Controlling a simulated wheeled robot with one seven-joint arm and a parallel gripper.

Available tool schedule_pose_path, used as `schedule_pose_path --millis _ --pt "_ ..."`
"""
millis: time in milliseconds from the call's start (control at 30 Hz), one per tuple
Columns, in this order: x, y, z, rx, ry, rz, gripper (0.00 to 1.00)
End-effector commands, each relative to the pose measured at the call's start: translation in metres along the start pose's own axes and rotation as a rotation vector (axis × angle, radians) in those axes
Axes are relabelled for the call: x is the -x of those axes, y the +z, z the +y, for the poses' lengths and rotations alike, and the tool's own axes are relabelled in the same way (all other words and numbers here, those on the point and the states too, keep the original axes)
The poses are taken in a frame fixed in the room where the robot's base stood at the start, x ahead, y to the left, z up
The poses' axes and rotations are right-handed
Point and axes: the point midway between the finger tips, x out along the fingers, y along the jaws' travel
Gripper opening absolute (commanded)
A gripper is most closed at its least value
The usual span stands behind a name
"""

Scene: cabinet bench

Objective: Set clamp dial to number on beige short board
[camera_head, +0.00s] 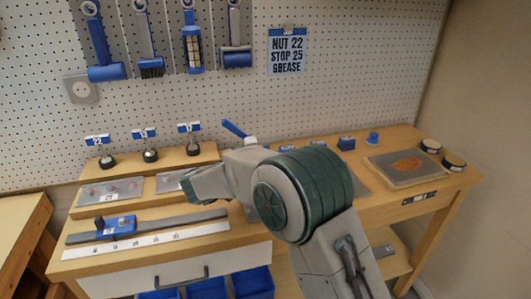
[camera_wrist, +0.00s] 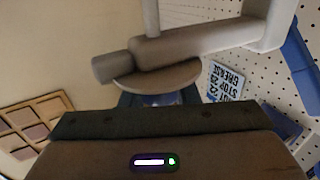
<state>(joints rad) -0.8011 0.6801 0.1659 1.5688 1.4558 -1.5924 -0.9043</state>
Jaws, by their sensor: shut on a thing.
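My gripper's front end (camera_head: 190,186) reaches left over the bench, above a grey plate (camera_head: 166,184). In the head view, its fingertips and what they grip are hidden or too small to make out. In the wrist view, a grey bar with a round brown disc (camera_wrist: 158,78) stands just beyond my gripper's dark edge. I cannot tell what the disc belongs to. Another grey plate with small reddish knobs and a number label (camera_head: 112,192) lies to the left. A blue block (camera_head: 116,227) sits on a grey rail. I cannot identify the beige short board or the clamp dial.
A white number strip (camera_head: 150,241) lies in front of the rail. Dark knobs stand on a wooden riser (camera_head: 180,159) under blue-and-white tags. A sign (camera_head: 287,52) reads NUT 22, STOP 25, GREASE. A grey tray (camera_head: 405,168) and two round tins stand at right.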

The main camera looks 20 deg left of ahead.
Motion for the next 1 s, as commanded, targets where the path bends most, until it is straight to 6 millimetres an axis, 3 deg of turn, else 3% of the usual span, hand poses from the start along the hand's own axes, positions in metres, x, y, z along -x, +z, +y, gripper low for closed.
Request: schedule_pose_path --millis 133,167,233,533,667,1000 --pt "0.000 -0.001 0.000 -0.002 -0.001 0.001 0.06" --pt "0.000 -0.001 0.000 -0.002 -0.001 0.001 0.31" --pt "0.000 -0.001 0.000 -0.002 -0.001 0.001 0.50" --pt "0.001 -0.001 0.000 -0.001 -0.002 0.000 0.50" --pt "0.011 0.000 -0.001 -0.001 -0.002 0.000 0.50" --pt "0.085 0.001 -0.001 -0.001 -0.005 0.000 0.50"
